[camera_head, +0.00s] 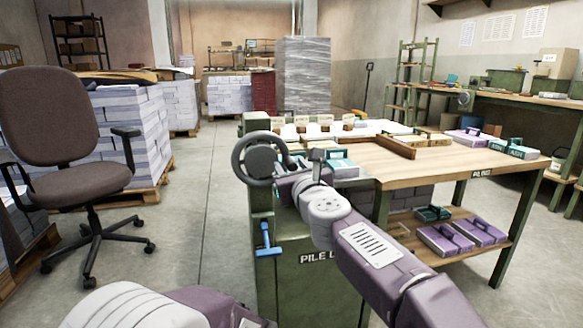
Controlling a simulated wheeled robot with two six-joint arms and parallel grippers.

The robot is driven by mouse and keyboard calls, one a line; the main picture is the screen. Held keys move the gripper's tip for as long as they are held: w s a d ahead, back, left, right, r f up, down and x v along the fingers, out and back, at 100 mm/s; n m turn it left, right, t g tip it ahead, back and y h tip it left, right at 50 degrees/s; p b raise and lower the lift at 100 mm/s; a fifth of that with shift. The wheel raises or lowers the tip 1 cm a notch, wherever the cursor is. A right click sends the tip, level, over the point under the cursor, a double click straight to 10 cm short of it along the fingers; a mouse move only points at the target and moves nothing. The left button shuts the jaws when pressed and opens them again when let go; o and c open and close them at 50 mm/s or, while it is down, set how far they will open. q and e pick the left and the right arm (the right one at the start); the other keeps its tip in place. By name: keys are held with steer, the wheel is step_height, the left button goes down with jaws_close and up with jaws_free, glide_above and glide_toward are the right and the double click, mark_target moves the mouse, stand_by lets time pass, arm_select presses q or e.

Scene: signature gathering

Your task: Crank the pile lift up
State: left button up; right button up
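The pile lift is a green cabinet (283,285) in the middle, its label partly hidden by my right arm. A dark round handwheel (238,158) with a grey hub stands at its top left. My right arm comes in from the lower right, and my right gripper (288,162) is right beside the wheel, at its right side. The fingertips are small and partly hidden by the wrist, so I cannot tell whether they touch or close on the wheel. My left arm shows only at the bottom left edge; its gripper is out of view.
A blue T-shaped handle (267,241) sits on the cabinet's front. A wooden workbench (440,164) with teal and purple boxes adjoins at the right. An office chair (62,150) and paper stacks (132,135) stand left. Floor between chair and cabinet is clear.

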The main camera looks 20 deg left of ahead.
steer(key=shift+s+d+b, duration=0.15)
steer(key=shift+s+b, duration=0.1)
steer(key=shift+b, duration=0.05)
steer(key=b+v, duration=0.2)
steer(key=v, duration=0.6)
steer(key=shift+s+d+b, duration=0.15)
steer(key=shift+d+b, duration=0.05)
steer(key=shift+b, duration=0.2)
